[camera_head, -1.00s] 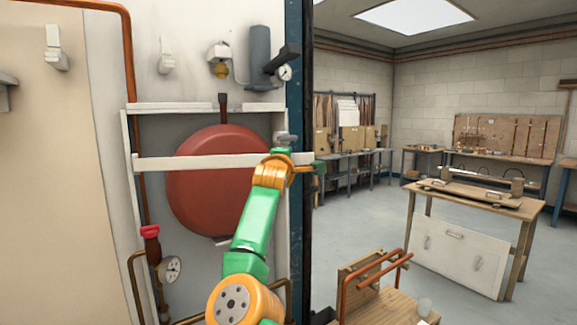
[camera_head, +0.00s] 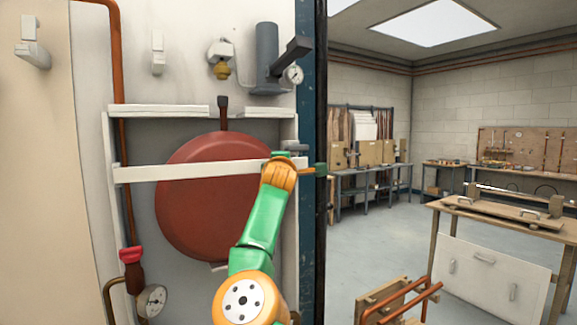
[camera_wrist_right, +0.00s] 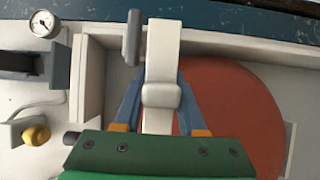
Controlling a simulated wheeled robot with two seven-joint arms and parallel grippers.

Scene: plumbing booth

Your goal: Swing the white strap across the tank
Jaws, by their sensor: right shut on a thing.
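The round red tank (camera_head: 215,215) sits in a white-framed recess in the wall. The white strap (camera_head: 190,171) lies across its front, nearly level, from the recess's left post to the right side. My right gripper (camera_head: 292,168) is at the strap's right end, beside the right post. In the right wrist view, the gripper (camera_wrist_right: 162,80) is shut on the strap (camera_wrist_right: 163,45), with its blue fingers on either side of a raised white block on it. The red tank (camera_wrist_right: 235,110) shows behind. The strap's far right end is partly hidden by my gripper. My left gripper is out of view.
A grey latch-like fitting (camera_head: 295,147) sits on the right post near my gripper. A gauge (camera_head: 293,75) and grey cylinder are above, and a red-handled valve (camera_head: 131,260) is at lower left. A wooden stand with copper pipe (camera_head: 400,300) stands at lower right.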

